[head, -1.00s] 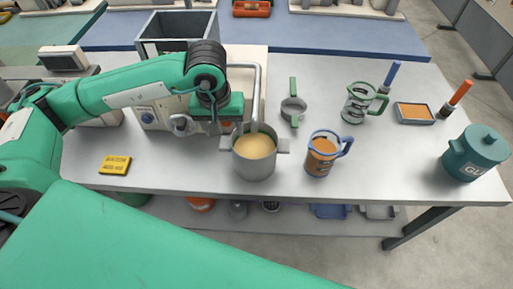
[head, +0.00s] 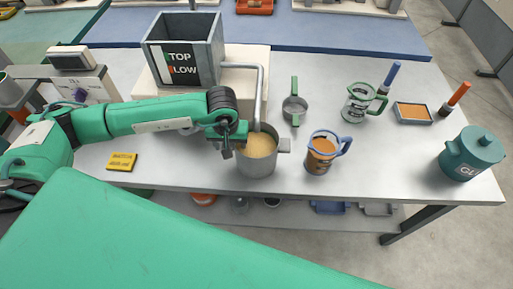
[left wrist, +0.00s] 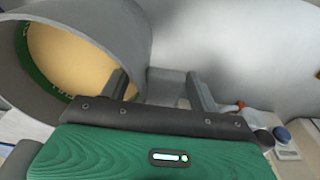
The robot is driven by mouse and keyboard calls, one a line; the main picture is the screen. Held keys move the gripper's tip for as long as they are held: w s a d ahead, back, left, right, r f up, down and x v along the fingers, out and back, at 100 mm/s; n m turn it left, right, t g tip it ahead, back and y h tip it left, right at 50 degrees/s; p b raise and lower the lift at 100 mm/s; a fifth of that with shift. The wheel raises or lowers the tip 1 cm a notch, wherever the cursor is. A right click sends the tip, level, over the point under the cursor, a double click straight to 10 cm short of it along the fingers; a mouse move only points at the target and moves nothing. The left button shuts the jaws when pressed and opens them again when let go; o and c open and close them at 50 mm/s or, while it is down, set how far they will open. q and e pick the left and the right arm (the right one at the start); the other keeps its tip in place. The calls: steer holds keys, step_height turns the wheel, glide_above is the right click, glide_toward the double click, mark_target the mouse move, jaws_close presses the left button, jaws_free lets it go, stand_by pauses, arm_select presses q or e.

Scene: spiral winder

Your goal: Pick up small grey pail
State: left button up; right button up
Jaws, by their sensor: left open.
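The small grey pail (head: 257,166) stands on the table under a bent grey spout and holds a beige filling. A grey lug (head: 284,146) sticks out on its right side. My left gripper (head: 228,145) is at the pail's left side, low by the rim. In the left wrist view the pail (left wrist: 138,35) fills the upper left, its rim tilted in the picture. The open fingers of my left gripper (left wrist: 160,90) are on both sides of the pail's grey left lug (left wrist: 165,84); contact cannot be told. My right gripper is out of view.
The spout (head: 260,95) rises close behind the pail. A yellow block (head: 122,161) lies at left. A grey hopper (head: 207,60) stands behind. The table's front edge is near.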

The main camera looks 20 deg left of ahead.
arm_select(q)
steer(key=shift+f, duration=0.6)
jaws_close()
steer(key=shift+r, duration=0.2)
